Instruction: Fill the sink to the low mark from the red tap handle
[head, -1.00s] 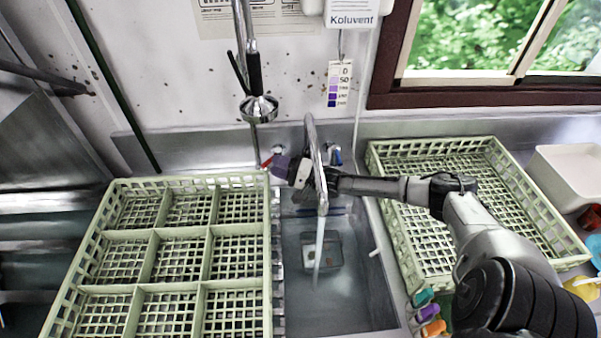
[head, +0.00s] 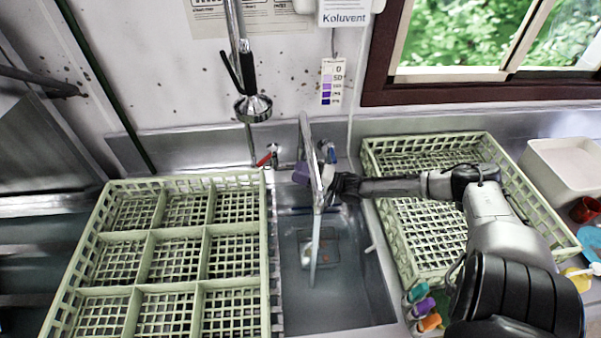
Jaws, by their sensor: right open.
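The red tap handle (head: 264,159) is at the back left of the sink, and the blue tap handle (head: 331,153) is to its right. The spout (head: 313,165) arches over the sink, and a stream of water (head: 315,262) falls from it. The sink (head: 355,295) has water in it; I cannot make out the low mark. My right gripper (head: 303,173) is open behind the spout, to the right of the red handle and apart from it. The spout partly hides it. My left gripper is not in view.
A green divided rack (head: 151,237) stands left of the sink, and a green open rack (head: 375,165) stands right of it under my right arm. A spray head (head: 253,108) hangs above the back. A small basket (head: 335,238) sits in the sink.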

